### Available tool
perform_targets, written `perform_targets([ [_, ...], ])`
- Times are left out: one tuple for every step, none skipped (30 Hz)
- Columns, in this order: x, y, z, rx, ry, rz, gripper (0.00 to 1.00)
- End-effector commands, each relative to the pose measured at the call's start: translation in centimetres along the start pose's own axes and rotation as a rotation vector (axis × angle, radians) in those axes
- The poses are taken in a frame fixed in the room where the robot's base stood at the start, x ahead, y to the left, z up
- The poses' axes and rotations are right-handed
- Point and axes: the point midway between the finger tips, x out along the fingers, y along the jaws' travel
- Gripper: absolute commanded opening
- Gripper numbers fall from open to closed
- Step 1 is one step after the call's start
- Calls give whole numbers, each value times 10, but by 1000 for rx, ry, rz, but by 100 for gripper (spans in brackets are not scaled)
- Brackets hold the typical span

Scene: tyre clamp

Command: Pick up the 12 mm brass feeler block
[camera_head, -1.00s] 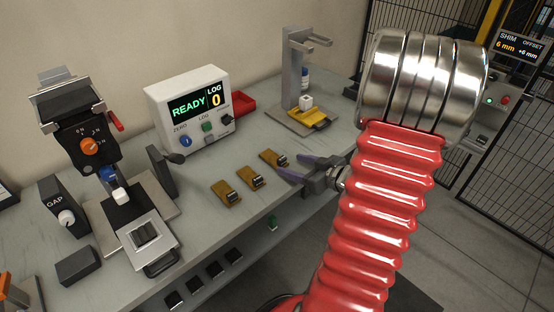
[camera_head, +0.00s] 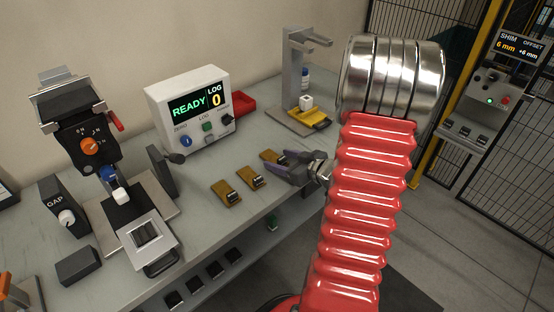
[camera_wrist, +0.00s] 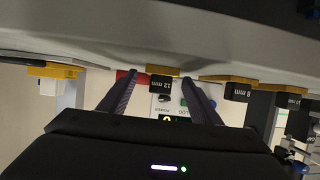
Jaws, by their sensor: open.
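The 12 mm block (camera_wrist: 163,82) shows its dark labelled face between my fingers in the upside-down wrist view, with a brass-yellow part (camera_wrist: 162,69) against the bench. In the head view it appears to be the rightmost of three brass pieces (camera_head: 268,155), partly covered by my gripper. My gripper (camera_head: 279,163) is open beside it, low over the bench's front edge. In the wrist view the open fingers (camera_wrist: 159,78) lie either side of the block with gaps visible. Whether the tips reach past it is hard to tell.
Two similar brass pieces (camera_head: 250,179) (camera_head: 226,194) sit to the left, one labelled 8 mm (camera_wrist: 237,91) in the wrist view. A READY display box (camera_head: 190,108) stands behind. A grey stand (camera_head: 296,75) with a yellow piece (camera_head: 312,118) is at the back right. A clamp fixture (camera_head: 125,200) stands left.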

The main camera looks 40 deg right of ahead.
Motion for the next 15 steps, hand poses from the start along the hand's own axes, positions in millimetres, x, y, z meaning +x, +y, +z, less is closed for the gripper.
perform_targets([
  [4,-1,0,0,-1,-2,58],
  [6,-1,0,0,-1,-2,58],
  [8,-1,0,0,-1,-1,58],
  [8,0,0,-1,-1,-1,58],
  [8,0,0,-1,-1,0,58],
  [8,0,0,-1,-1,0,58],
  [8,0,0,-1,-1,0,58],
  [8,0,0,-1,-1,0,58],
  [8,0,0,-1,-1,0,58],
  [8,0,0,0,0,0,58],
  [8,0,0,0,0,0,58],
  [8,0,0,0,0,0,58],
  [8,0,0,0,0,1,58],
  [8,0,0,0,0,1,58],
  [7,0,0,0,0,1,58],
])
